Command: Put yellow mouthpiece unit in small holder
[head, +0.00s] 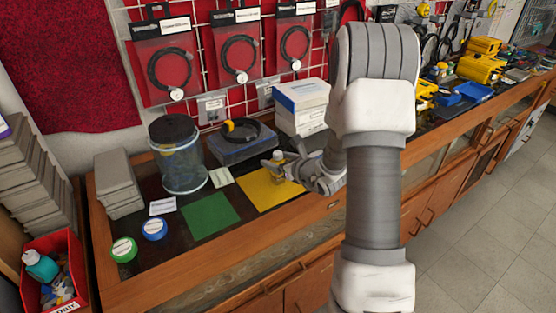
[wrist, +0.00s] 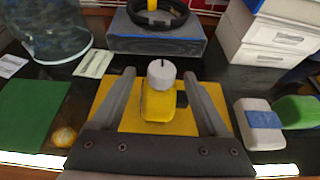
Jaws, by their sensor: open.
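The yellow mouthpiece unit (wrist: 157,105) appears to be the yellow piece with a round grey-white cap on the yellow mat (wrist: 104,118). In the head view it shows small and partly covered (head: 277,157) beside my gripper. My gripper (wrist: 159,74) is open, with one finger on each side of the unit and visible gaps to both. In the head view my gripper (head: 285,163) is low over the yellow mat. I cannot tell which object is the small holder.
A grey-blue case (head: 240,146) with a coiled black hose stands behind the yellow mat, next to stacked white boxes (head: 301,105). A clear cylinder (head: 180,160) stands left of it. A green mat (head: 208,215) lies left. A blue-banded grey block (wrist: 259,124) is at right.

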